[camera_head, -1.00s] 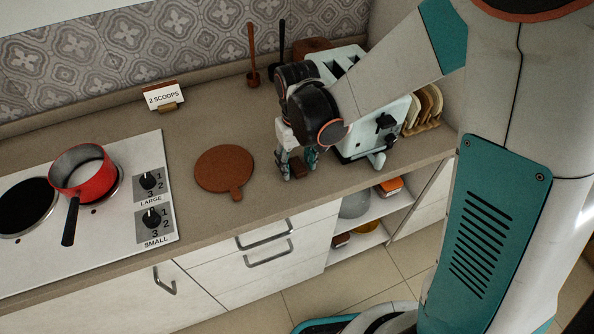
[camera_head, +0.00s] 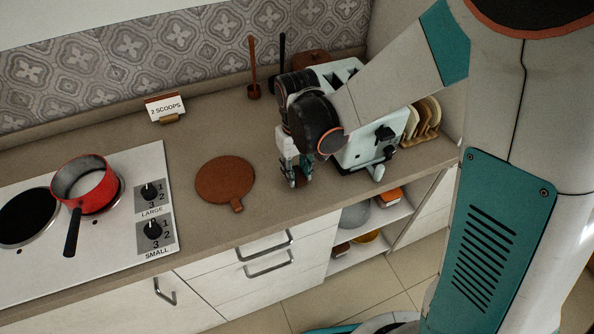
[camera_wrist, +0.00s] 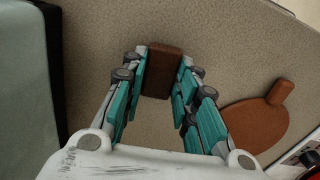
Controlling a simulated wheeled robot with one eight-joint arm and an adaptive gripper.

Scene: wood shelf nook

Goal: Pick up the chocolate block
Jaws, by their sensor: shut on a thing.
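The chocolate block (camera_wrist: 162,72) is a small dark brown block, seen in the wrist view between my gripper's two teal fingers. My gripper (camera_wrist: 162,88) is shut on it, one finger against each side. In the head view my gripper (camera_head: 297,178) points down at the counter just left of the toaster, and the block (camera_head: 300,180) shows as a small dark patch between the fingertips. I cannot tell whether the block still touches the counter.
The toaster (camera_head: 352,150) stands close on the right of my gripper. A round brown board (camera_head: 225,180) lies to the left, then the stove with a red pot (camera_head: 85,183). Two upright utensils (camera_head: 253,70) and a "2 SCOOPS" sign (camera_head: 166,107) stand behind. The counter's front edge is near.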

